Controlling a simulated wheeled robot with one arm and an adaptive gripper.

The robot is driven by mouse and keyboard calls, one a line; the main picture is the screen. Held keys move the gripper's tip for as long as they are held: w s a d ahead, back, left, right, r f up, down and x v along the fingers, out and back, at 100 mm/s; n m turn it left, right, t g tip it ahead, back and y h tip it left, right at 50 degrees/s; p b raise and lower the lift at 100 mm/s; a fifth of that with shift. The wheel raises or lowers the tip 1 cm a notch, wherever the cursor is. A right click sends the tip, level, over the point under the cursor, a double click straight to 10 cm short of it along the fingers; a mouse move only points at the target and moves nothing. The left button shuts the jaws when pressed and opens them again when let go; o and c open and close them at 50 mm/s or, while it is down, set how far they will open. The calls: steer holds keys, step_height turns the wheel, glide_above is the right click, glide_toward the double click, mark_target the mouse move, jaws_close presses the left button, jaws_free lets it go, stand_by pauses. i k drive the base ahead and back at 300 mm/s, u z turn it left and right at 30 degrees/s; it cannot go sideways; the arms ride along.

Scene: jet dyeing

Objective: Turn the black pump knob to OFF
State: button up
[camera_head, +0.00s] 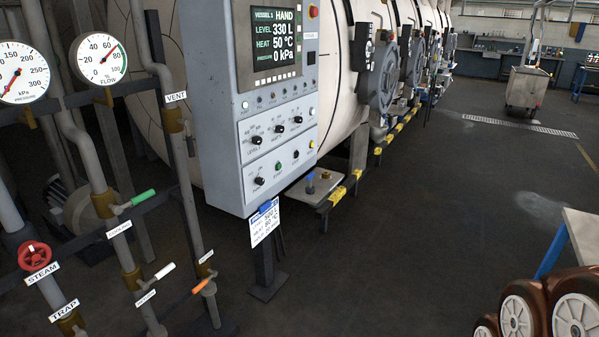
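A grey control panel (244,190) stands at the centre, with several small black knobs on its lower front. Three of them sit in an upper row: a left knob (256,140), a middle knob (279,129) and a right knob (298,119). Another black knob (259,181) sits alone at the lower left, beside a green button (279,165). The small labels are too blurred to tell surely which is the pump knob or where its pointer stands. The screen (276,40) reads HAND, level 330 L, heat 50 °C, pressure 0 kPa. My gripper is not in view.
Pipes with gauges, a red steam valve wheel (34,256) and green, white and orange lever handles stand left of the panel. A low metal platform (318,186) juts out behind it. Brown items with white round ends (577,318) are at lower right. The floor between is clear.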

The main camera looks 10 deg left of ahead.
mark_target(260, 181)
steer(key=u, duration=0.1)
steer(key=i, duration=0.9)
steer(key=u, duration=1.1)
steer(key=i, duration=0.6)
steer(key=u, duration=0.65)
